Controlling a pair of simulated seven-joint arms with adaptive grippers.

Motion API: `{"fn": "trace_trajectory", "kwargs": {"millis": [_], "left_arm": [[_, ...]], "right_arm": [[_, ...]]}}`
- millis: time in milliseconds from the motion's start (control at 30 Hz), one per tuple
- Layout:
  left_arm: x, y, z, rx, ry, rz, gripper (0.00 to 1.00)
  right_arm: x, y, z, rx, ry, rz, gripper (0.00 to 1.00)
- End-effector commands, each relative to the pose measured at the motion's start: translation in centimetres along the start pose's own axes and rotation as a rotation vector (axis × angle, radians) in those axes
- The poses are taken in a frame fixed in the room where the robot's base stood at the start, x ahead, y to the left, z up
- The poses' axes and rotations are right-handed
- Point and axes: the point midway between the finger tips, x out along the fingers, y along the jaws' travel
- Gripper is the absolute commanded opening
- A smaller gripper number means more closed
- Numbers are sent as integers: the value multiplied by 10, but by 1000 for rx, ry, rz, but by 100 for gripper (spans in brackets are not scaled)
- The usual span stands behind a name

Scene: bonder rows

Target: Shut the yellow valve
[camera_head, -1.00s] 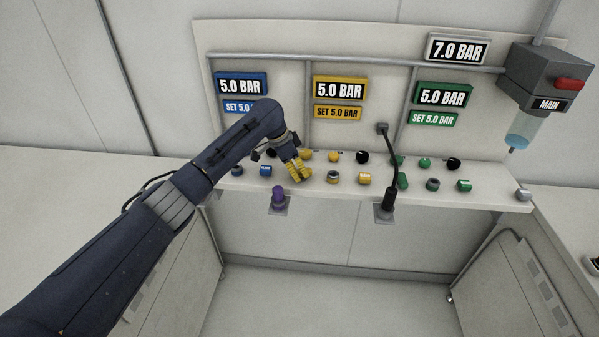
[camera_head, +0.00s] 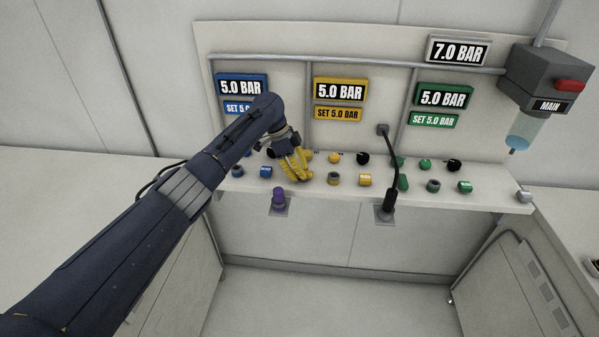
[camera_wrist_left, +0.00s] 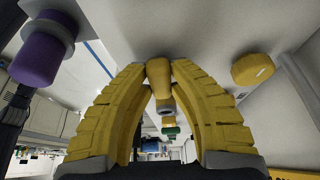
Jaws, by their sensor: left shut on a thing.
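My left gripper (camera_head: 299,173) reaches down to the yellow row of the sloping console. In the left wrist view its two ridged yellow fingers (camera_wrist_left: 160,78) come together on the yellow valve (camera_wrist_left: 158,72), a rounded handle between the tips. In the head view the fingers largely hide this valve, and its turn angle cannot be told. The yellow pressure display (camera_head: 340,89) reads 5.0 BAR, and the yellow set plate (camera_head: 338,114) below reads SET 5.0 BAR. My right gripper is not in view.
A grey-and-yellow ring fitting (camera_head: 334,179) and a yellow knob (camera_head: 365,180) stand to the right. A purple knob (camera_head: 279,197) sits on the front edge. A black cable (camera_head: 395,160) crosses before the green controls. Blue controls (camera_head: 265,172) are left.

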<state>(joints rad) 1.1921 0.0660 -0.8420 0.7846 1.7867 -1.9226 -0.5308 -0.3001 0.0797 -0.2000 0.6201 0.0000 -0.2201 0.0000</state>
Motion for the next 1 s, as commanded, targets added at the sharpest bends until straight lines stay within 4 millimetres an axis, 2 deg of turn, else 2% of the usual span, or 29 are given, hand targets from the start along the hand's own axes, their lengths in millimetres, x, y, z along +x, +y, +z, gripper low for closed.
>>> {"fn": "trace_trajectory", "kwargs": {"millis": [233,267,467,767,867,1000], "left_arm": [[2,1,1,1,-2,2,0],[2,1,1,0,-2,2,23],[1,0,0,0,-1,1,45],[-2,0,0,-1,-1,-1,45],[-11,-1,0,0,0,-2,45],[-32,0,0,2,-1,-3,45]], "right_arm": [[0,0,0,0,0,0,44],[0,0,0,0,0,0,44],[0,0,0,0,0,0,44],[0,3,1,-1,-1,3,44],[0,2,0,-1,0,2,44],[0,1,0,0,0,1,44]]}}
